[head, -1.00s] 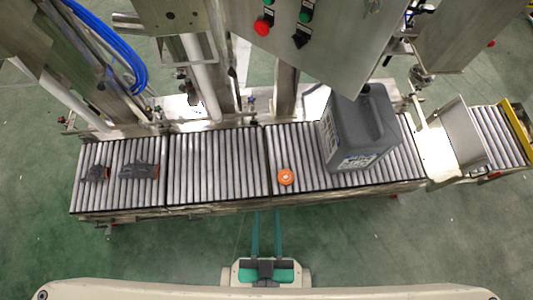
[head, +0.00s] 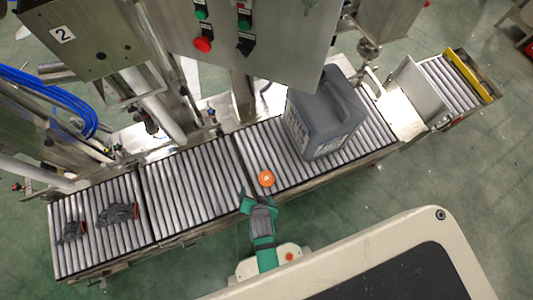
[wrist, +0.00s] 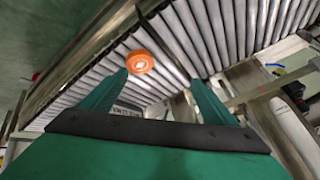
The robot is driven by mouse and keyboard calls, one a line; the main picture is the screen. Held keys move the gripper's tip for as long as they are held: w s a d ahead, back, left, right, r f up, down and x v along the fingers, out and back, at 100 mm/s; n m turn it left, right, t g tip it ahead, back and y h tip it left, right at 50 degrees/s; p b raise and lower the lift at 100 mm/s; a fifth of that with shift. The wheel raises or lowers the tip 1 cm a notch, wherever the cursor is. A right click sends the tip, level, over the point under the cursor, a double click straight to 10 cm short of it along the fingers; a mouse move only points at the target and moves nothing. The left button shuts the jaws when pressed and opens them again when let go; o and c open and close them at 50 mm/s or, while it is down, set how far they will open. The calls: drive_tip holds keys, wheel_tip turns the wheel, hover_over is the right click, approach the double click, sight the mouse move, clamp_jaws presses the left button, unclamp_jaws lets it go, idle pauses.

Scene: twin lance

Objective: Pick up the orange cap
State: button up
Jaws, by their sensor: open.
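The orange cap (head: 266,178) lies on the roller conveyor (head: 190,175), near its front edge and left of the grey jerrycan. It also shows in the wrist view (wrist: 140,62), just beyond the fingertips and nearer the left one. My green gripper (head: 256,193) is open and empty, at the conveyor's front edge just short of the cap. In the wrist view its two fingers (wrist: 160,80) stand apart with rollers showing between them. The fingers do not touch the cap.
A grey jerrycan (head: 325,115) stands on the rollers right of the cap. Two dark gloves (head: 117,214) lie at the conveyor's left end. A steel control panel (head: 260,40) overhangs the back.

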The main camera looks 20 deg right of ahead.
sight(266, 179)
drive_tip(key=w+d+f+m+g+y, duration=0.1)
drive_tip(key=w+d+f+m+g, duration=0.3)
drive_tip(key=w+d+m+g, duration=0.4)
drive_tip(key=shift+n+t, duration=0.6)
drive_tip(key=shift+t, duration=0.1)
drive_tip(key=shift+w+a+f, duration=0.1)
drive_tip(key=shift+w+f, duration=0.15)
drive_tip(key=shift+f, duration=1.55)
drive_tip(key=shift+w+a+f, duration=0.1)
drive_tip(key=shift+w+f, duration=0.1)
drive_tip(key=shift+f, duration=1.55)
drive_tip(key=shift+w+f, duration=0.25)
drive_tip(key=shift+f, duration=1.55)
drive_tip(key=shift+s, duration=0.1)
drive_tip(key=c, duration=1.1)
